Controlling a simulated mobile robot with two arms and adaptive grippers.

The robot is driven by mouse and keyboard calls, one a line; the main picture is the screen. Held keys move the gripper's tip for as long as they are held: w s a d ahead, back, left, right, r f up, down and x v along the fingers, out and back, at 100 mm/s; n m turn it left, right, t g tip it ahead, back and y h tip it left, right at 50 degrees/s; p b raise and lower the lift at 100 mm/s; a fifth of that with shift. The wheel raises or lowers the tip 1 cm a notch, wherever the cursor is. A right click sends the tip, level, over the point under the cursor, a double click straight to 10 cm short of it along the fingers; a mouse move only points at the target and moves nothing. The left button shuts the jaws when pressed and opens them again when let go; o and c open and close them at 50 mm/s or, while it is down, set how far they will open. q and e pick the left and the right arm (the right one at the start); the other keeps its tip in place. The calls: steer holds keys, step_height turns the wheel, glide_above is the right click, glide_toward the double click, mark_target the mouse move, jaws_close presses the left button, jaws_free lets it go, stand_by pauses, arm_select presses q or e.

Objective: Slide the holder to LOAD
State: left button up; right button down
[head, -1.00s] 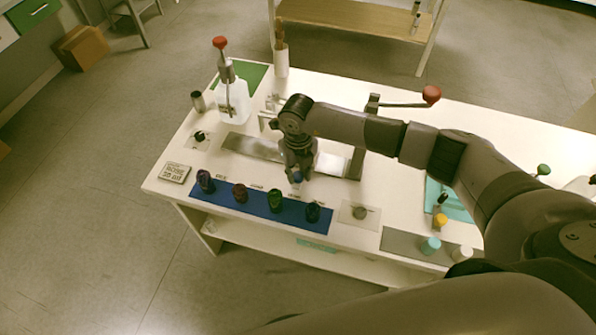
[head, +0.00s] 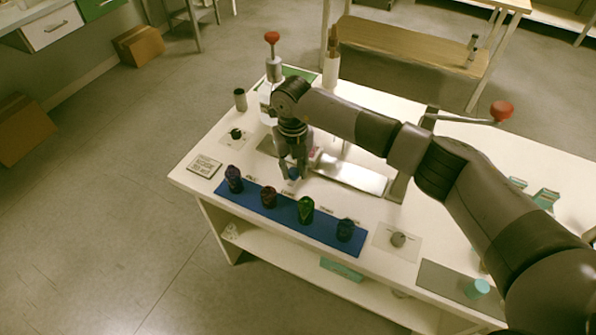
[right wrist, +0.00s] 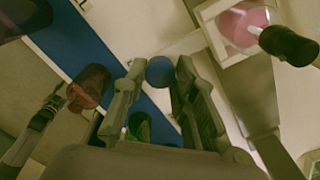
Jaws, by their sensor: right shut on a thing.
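My right gripper (head: 292,172) is over the left part of the metal rail (head: 350,175) on the white table. It is shut on a blue round knob (right wrist: 160,71), which shows between the fingertips in the right wrist view. The knob appears to belong to the holder, mostly hidden behind the gripper in the head view. In the right wrist view, a pale square frame, likely the holder, surrounds a container with pink contents (right wrist: 240,22). A black-capped part (right wrist: 288,45) lies across it. No LOAD marking is readable. My left gripper is not in view.
Several dark bottles, including a red one (head: 268,196) and a green one (head: 306,210), stand on a blue mat (head: 325,234) in front of the rail. A red-knobbed lever (head: 501,110) stands right of the rail. A sign block (head: 204,166) is at the left corner.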

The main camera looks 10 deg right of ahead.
steer(key=c, duration=1.3)
jaws_free()
steer(key=shift+r, duration=0.15)
step_height(320, 180, up, 12)
